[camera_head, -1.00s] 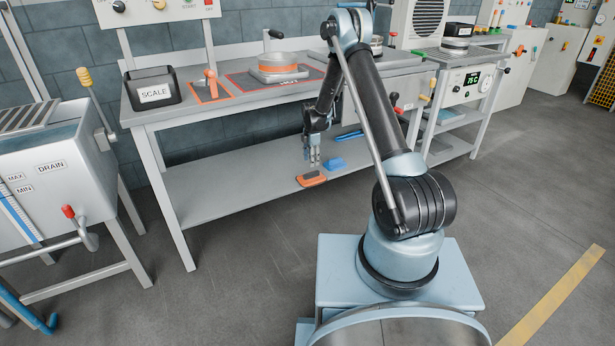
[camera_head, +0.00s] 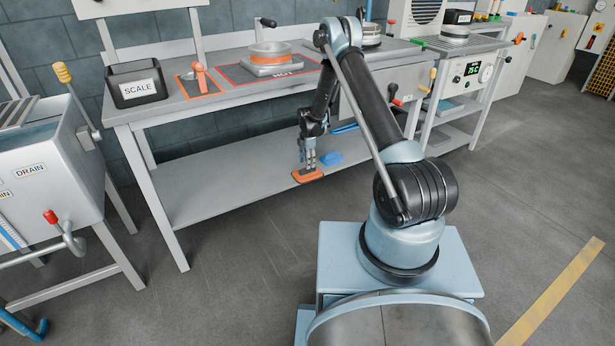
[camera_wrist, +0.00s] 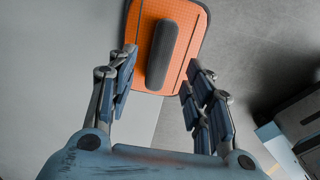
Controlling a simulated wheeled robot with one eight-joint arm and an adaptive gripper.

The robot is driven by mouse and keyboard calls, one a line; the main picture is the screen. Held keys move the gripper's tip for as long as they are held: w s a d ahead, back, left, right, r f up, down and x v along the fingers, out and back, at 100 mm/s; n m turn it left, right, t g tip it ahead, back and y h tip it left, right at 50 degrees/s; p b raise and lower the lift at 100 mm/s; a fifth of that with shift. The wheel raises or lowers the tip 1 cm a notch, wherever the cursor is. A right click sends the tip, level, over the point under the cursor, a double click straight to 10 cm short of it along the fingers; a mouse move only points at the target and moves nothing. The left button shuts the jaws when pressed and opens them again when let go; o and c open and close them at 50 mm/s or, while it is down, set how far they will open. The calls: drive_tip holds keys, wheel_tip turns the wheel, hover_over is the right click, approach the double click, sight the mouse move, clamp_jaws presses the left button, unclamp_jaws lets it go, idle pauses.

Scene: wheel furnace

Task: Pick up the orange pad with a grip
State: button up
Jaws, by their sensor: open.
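The orange pad (camera_head: 308,177) lies near the front edge of the lower shelf. In the wrist view the orange pad (camera_wrist: 188,24) is a rounded orange sheet with a long dark grip (camera_wrist: 162,55) along its middle. My gripper (camera_head: 307,164) is just above the pad in the head view. In the wrist view my gripper (camera_wrist: 158,75) is open, with one finger on each side of the pad's near end and the dark grip between them, ahead of the palm. Nothing is held. Whether the fingertips touch the pad cannot be told.
A blue object (camera_head: 330,157) lies on the lower shelf (camera_head: 225,185) just right of the pad. The bench top (camera_head: 215,107) above holds a box labelled SCALE (camera_head: 138,84) and a round pan (camera_head: 270,54). The shelf left of the pad is clear.

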sight(307, 172)
drive_tip(key=shift+f, duration=2.6)
drive_tip(key=shift+c, duration=0.6)
clamp_jaws()
